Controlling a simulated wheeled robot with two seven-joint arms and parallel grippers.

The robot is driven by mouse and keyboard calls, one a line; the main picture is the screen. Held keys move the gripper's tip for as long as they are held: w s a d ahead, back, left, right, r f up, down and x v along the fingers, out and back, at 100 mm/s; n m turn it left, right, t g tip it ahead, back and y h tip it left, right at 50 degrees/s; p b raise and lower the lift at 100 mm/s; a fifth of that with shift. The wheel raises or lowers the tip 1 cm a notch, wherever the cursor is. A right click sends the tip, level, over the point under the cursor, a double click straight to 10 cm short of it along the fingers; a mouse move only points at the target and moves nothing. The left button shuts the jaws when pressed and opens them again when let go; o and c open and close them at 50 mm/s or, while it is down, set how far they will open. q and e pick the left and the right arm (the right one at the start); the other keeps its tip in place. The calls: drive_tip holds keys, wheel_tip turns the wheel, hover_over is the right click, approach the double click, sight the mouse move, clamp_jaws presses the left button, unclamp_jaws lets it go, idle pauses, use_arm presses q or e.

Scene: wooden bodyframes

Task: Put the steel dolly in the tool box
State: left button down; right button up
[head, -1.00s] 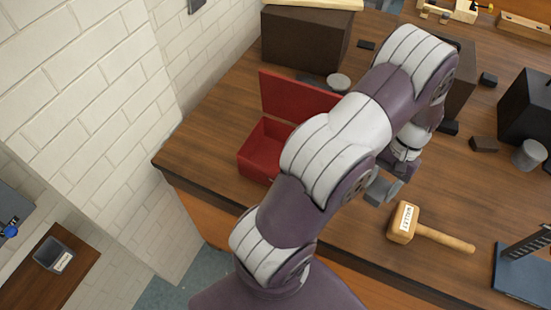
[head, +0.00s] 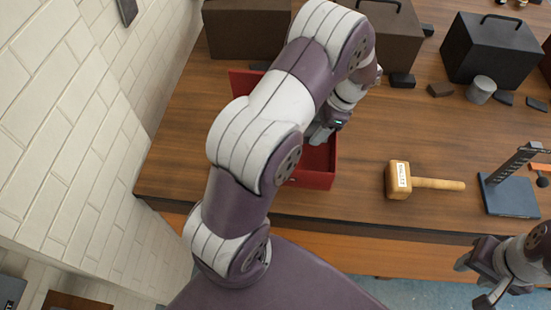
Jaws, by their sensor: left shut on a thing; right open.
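The red tool box (head: 313,178) stands open on the bench near its front edge, its lid (head: 240,82) raised at the back. My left arm covers much of it. My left gripper (head: 321,133) is over the tool box's right part, shut on a small grey piece, which appears to be the steel dolly; the fingers and arm mostly hide it. I cannot tell whether it touches the box floor. My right gripper (head: 476,277) is open and empty at the lower right, in front of the bench edge.
A wooden mallet (head: 425,183) lies right of the tool box. A blue-based stand (head: 510,195) is further right. Dark boxes (head: 493,47), a grey cylinder (head: 481,89) and small dark blocks stand behind. The bench between mallet and blocks is clear.

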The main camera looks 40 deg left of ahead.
use_arm(q)
drive_tip(key=shift+a+r+m, duration=0.15)
drive_tip(key=shift+a+m, duration=0.1)
drive_tip(key=shift+m, duration=0.35)
drive_tip(key=shift+f+m+t+y, duration=0.3)
drive_tip(key=shift+f+m, duration=0.05)
drive_tip(key=shift+m, duration=0.05)
wheel_tip(320, 180, down, 8)
drive_tip(key=p, duration=0.2)
drive_tip(key=shift+f+p, duration=0.2)
drive_tip(key=shift+p, duration=0.15)
drive_tip(key=shift+d+f, duration=0.1)
drive_tip(key=shift+f, duration=0.4)
drive_tip(key=shift+f+b, duration=0.5)
drive_tip(key=shift+f, duration=0.1)
drive_tip(key=shift+c, duration=2)
unclamp_jaws()
drive_tip(key=shift+s, duration=0.1)
